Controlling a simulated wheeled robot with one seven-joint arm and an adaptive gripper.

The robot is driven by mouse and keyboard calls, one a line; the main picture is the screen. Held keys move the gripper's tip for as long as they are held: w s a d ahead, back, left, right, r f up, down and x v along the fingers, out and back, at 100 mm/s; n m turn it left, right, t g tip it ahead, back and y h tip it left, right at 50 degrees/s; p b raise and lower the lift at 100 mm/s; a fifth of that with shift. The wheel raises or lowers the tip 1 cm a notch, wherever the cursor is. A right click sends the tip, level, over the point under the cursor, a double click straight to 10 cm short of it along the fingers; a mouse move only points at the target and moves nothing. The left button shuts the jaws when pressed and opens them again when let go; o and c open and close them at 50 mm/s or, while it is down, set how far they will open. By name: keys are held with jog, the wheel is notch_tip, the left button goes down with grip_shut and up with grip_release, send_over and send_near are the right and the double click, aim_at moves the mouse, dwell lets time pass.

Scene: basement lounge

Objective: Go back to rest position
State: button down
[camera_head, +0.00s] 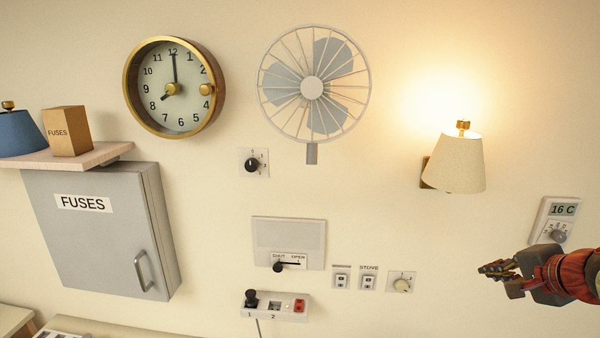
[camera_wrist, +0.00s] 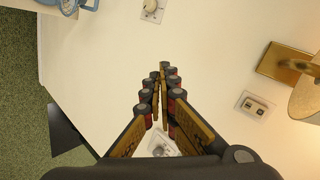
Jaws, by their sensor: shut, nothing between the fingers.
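My gripper (camera_head: 497,270) is at the right of the head view, its fingers pointing left in front of the cream wall, below the thermostat (camera_head: 556,220). In the wrist view the fingers of my gripper (camera_wrist: 163,80) come together near the middle. It is shut and empty. A pale device (camera_wrist: 160,145) on the wall is partly hidden behind the fingers.
The wall carries a clock (camera_head: 174,87), a fan (camera_head: 312,85), a lit lamp (camera_head: 457,163), a shutter panel (camera_head: 289,243) and a stove switch (camera_head: 369,280). A grey fuse box (camera_head: 95,240) juts out at left.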

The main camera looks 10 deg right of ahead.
jog(key=s+a+f+n+g+b, duration=0.1)
jog(key=s+a+f+n+b, duration=0.2)
jog(key=s+a+f+n, duration=0.2)
jog(key=s+a+f+n+g+y+b, duration=0.1)
jog(key=s+a+f+n+b, duration=0.3)
jog(key=a+f, duration=0.6)
jog(key=s+a+f+n+g+b, duration=0.2)
jog(key=s+a+f+n, duration=0.5)
jog(key=a, duration=0.7)
jog(key=shift+s+a+f+g+b, duration=0.15)
jog(key=shift+s+f+g+b, duration=0.3)
jog(key=shift+b, duration=0.4)
